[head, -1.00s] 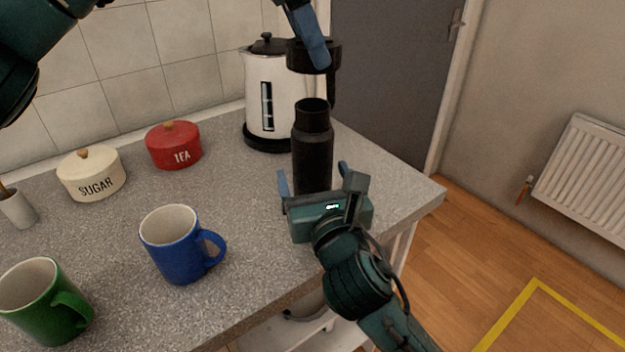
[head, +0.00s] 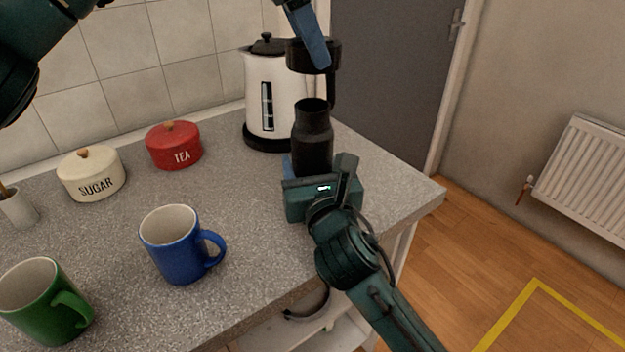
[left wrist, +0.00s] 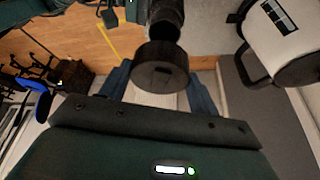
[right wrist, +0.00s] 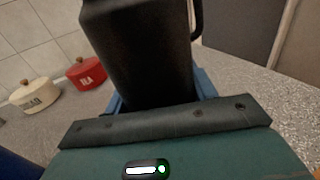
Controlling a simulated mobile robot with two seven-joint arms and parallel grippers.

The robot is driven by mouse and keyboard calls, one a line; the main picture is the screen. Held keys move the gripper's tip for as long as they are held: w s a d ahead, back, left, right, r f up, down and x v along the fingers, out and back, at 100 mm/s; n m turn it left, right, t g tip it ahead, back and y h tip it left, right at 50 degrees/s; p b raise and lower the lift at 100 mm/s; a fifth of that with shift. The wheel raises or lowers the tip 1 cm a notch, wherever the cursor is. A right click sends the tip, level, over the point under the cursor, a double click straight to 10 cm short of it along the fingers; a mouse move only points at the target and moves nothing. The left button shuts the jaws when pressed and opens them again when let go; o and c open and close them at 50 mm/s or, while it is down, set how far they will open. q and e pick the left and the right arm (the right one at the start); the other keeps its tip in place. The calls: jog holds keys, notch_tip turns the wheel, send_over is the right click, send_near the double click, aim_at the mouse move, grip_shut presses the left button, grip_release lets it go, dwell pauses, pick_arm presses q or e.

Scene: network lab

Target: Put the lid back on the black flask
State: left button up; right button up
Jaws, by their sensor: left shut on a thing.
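The black flask (head: 313,140) stands upright and uncovered on the worktop, in front of the kettle. Its open neck points up. My left gripper (head: 318,62) is shut on the black lid (head: 298,55) and holds it above the flask, apart from it. In the left wrist view the lid (left wrist: 160,72) sits between the blue fingers, with the flask (left wrist: 166,16) beyond it. My right gripper (head: 310,170) is low at the flask, with its fingers open on either side. The right wrist view shows the flask (right wrist: 145,50) close up between them.
A white and black kettle (head: 268,100) stands just behind the flask. A red tea tin (head: 173,147), a sugar tin (head: 90,174), a blue mug (head: 172,250) and a green mug (head: 40,300) stand to the left. The worktop's right edge (head: 420,202) is near the flask.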

jog(key=c, duration=0.8)
pick_arm(q)
jog(key=shift+a+f, duration=0.1)
jog(key=shift+f, duration=2.35)
pick_arm(e)
jog(key=shift+c, duration=0.2)
pick_arm(q)
jog(key=shift+f, duration=0.1)
jog(key=shift+f, duration=0.8)
jog(key=shift+f, duration=0.55)
